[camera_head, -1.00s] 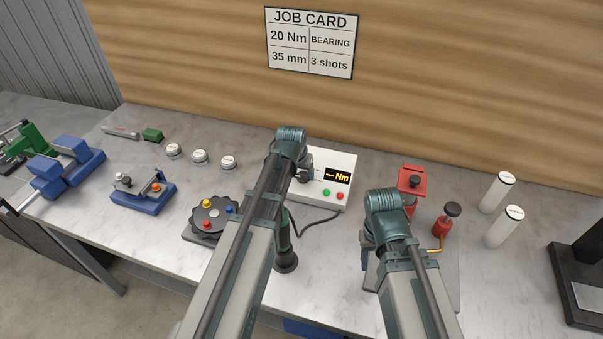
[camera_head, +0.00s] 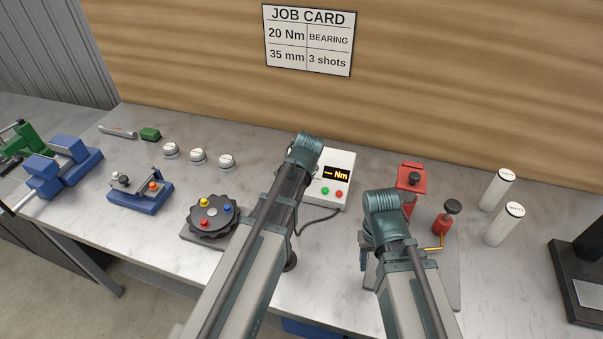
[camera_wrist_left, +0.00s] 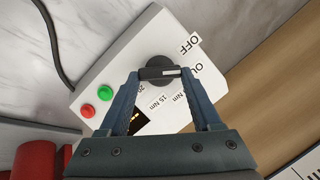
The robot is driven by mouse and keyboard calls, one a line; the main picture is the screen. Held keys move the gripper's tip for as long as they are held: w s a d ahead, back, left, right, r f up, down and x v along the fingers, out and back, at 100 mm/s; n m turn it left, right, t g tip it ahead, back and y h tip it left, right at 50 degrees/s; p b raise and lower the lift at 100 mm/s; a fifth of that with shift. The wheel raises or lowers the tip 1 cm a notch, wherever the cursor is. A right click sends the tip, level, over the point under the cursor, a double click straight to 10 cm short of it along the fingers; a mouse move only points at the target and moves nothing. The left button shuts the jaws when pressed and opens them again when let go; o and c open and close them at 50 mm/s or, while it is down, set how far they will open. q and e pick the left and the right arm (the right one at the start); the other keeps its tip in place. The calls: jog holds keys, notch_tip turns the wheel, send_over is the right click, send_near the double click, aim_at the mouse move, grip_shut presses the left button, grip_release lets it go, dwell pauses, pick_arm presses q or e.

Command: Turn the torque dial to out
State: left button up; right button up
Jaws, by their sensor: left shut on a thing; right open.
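The torque tester is a white box (camera_head: 343,165) with an orange "-- Nm" display, green and red buttons. Its black dial (camera_wrist_left: 158,66) shows in the left wrist view, with printed labels OFF, a partly covered "OU…", and Nm values around it. My left gripper (camera_wrist_left: 160,74) is shut on the dial's raised bar, one finger at each end. A pale mark lies on the bar toward its right end, on the side of the "OU…" label. In the head view my left arm hides the dial. My right gripper (camera_head: 367,252) is open, partly hidden by its wrist.
A job card (camera_head: 308,40) hangs on the wall. A black wheel with coloured knobs (camera_head: 213,215) stands left of my left arm. Red pump-like parts (camera_head: 447,218) are close to my right arm. White cylinders (camera_head: 503,223) stand at right. A cable trails from the box.

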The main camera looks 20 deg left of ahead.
pick_arm(q)
jog(key=shift+s+f+m, duration=0.1)
jog(key=shift+m, duration=0.4)
pick_arm(e)
jog(key=shift+f, duration=0.25)
pick_arm(q)
jog(key=shift+y, duration=0.3)
jog(key=o, duration=1.4)
pick_arm(e)
jog(key=shift+r, duration=0.15)
pick_arm(q)
jog(key=p+v, duration=1.1)
jog(key=v, duration=0.2)
jog(key=shift+s+r, duration=0.25)
jog(key=shift+r, duration=0.1)
pick_arm(e)
notch_tip(320, 180, up, 12)
jog(key=shift+f, duration=0.25)
